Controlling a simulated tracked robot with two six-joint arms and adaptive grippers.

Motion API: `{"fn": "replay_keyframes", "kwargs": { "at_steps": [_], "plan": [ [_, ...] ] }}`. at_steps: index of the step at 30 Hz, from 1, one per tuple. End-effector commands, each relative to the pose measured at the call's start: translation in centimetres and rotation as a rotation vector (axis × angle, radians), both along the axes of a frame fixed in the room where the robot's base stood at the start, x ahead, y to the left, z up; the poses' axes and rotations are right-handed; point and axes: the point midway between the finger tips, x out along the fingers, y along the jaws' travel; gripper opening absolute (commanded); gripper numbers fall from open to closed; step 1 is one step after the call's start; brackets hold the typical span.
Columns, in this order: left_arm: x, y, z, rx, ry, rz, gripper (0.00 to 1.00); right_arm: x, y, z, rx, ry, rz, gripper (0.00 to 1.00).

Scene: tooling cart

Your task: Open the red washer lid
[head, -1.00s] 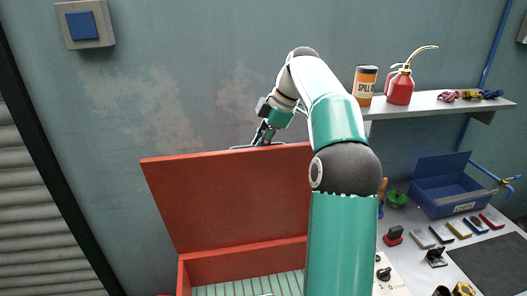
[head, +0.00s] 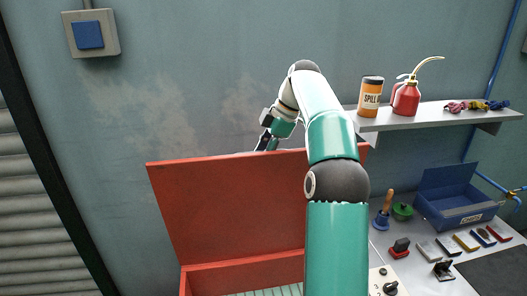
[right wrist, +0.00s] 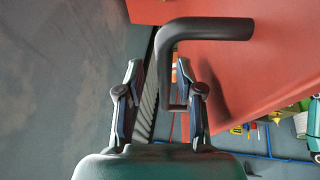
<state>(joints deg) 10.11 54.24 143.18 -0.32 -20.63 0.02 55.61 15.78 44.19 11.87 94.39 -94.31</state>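The red washer lid (head: 225,205) stands raised, tilted up and back from the red washer tub (head: 225,276) below it. The slatted interior shows at the bottom of the head view. My right arm reaches over the lid's top edge. My right gripper (head: 262,146) is at that edge, its fingertips partly hidden behind the lid. In the right wrist view, my right gripper (right wrist: 160,75) has its fingers apart, with the vertical part of a dark bent handle (right wrist: 205,30) between them, closer to the right finger. I cannot tell whether they touch. My left gripper is not in view.
A shelf (head: 440,118) at right holds an orange can (head: 370,97) and a red oil can (head: 406,99). Below it, a bench carries a blue box (head: 458,205), a plunger (head: 384,212) and several small tools. The wall behind the lid is bare, with a blue switch (head: 88,35).

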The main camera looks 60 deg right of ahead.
Motion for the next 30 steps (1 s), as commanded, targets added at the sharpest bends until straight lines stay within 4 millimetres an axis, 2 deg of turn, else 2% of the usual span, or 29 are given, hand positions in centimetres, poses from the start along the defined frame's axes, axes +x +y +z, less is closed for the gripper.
{"fn": "replay_keyframes", "kwargs": {
  "at_steps": [11,19,30],
  "plan": [
    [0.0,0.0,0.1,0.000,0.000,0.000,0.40,0.0,0.0,0.7,-0.007,-0.008,0.002,0.37],
    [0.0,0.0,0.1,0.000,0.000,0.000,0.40,-0.9,-0.2,2.8,-0.008,-0.007,0.000,0.37],
    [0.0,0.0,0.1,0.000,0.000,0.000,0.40,-1.6,-0.2,4.5,-0.006,-0.006,0.003,0.37]
  ]
}}
